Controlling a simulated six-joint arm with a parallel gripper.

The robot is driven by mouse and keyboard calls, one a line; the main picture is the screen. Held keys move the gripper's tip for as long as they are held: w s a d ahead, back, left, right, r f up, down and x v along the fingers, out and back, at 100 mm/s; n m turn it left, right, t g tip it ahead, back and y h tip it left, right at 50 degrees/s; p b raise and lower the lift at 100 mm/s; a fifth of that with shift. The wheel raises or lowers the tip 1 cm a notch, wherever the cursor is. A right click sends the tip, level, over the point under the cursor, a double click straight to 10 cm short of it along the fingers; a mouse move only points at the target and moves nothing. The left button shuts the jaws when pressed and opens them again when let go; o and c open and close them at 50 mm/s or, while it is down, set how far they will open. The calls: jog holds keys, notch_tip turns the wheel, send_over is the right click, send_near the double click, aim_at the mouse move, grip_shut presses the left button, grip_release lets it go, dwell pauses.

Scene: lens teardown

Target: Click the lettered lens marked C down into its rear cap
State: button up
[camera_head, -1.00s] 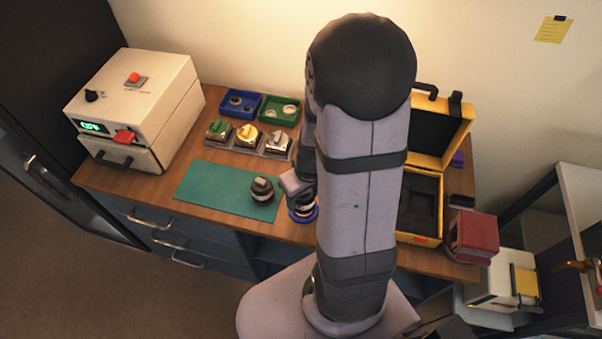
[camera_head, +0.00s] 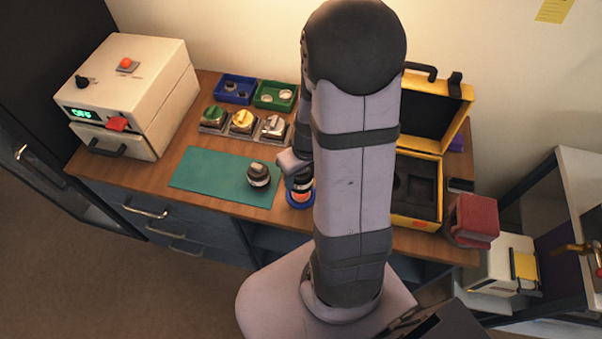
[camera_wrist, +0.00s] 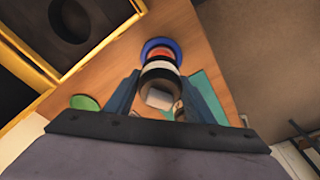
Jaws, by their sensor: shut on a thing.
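My gripper (camera_wrist: 160,100) points down at the front of the bench, right of the green mat, and is shut on a dark ringed lens (camera_wrist: 160,74) with a white band. Its fingers stand on both sides of the lens in the wrist view. A blue round cap (camera_head: 291,201) is on the bench directly under the lens, with orange-red showing between them; it also shows in the wrist view (camera_wrist: 152,45). I cannot tell whether lens and cap touch, and no letter is readable. My arm partly hides this spot in the head view.
Another dark lens (camera_head: 258,176) stands on the green mat (camera_head: 210,172). Behind are several square holders with knobbed parts (camera_head: 241,122), a blue tray (camera_head: 235,90) and a green tray (camera_head: 274,97). A white machine (camera_head: 130,95) is left; an open yellow case (camera_head: 425,190) is right.

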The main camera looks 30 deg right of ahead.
jog(key=shift+f+b, duration=1.35)
jog(key=shift+f, duration=0.3)
jog(key=shift+f+b, duration=0.9)
jog(key=shift+b, duration=0.25)
dwell(4.8)
jog(key=shift+r, duration=0.15)
